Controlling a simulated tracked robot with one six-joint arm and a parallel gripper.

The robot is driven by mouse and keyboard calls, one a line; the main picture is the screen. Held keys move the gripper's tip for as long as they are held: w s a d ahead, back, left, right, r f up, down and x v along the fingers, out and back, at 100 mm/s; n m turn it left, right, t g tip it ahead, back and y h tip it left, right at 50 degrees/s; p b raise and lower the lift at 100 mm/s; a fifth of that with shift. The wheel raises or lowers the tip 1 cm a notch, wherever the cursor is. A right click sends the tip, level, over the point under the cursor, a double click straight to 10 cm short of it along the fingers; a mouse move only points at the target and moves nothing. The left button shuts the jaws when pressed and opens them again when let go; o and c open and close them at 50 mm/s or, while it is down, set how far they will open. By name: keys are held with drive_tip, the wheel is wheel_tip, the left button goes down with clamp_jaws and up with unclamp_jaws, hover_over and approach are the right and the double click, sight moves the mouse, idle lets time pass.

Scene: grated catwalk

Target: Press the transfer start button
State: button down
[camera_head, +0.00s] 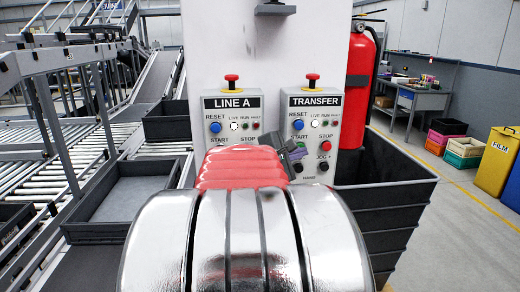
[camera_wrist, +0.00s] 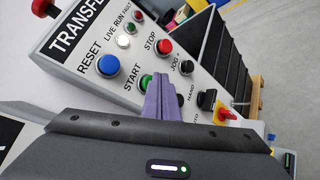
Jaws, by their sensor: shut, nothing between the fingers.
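The TRANSFER panel (camera_head: 312,104) is a light grey control box on a white column, right of the LINE A panel. It also shows in the wrist view (camera_wrist: 100,38). Its green START button (camera_wrist: 146,81) lies below the blue RESET button (camera_wrist: 108,65) and left of the red STOP button (camera_wrist: 164,46). My gripper's purple fingers (camera_wrist: 158,77) are shut and empty. In the wrist view their tips overlap the right side of the START button and hide part of it. I cannot tell whether they touch it. In the head view my gripper (camera_head: 298,150) is in front of the panel's lower left.
The LINE A panel (camera_head: 232,104) stands close on the left. Both panels have red mushroom buttons on top. A red fire extinguisher (camera_head: 360,85) and stacked black bins (camera_head: 385,190) are on the right. Roller conveyors (camera_head: 40,150) and a grey tray (camera_head: 125,195) are on the left.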

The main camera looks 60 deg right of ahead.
drive_tip(key=shift+w+d, duration=0.4)
drive_tip(key=shift+d, duration=0.25)
idle(1.1)
drive_tip(key=shift+s+a, duration=0.1)
drive_tip(key=shift+a, duration=0.05)
drive_tip(key=shift+s+a, duration=0.5)
drive_tip(key=shift+a, duration=0.4)
drive_tip(key=shift+s+a, duration=0.1)
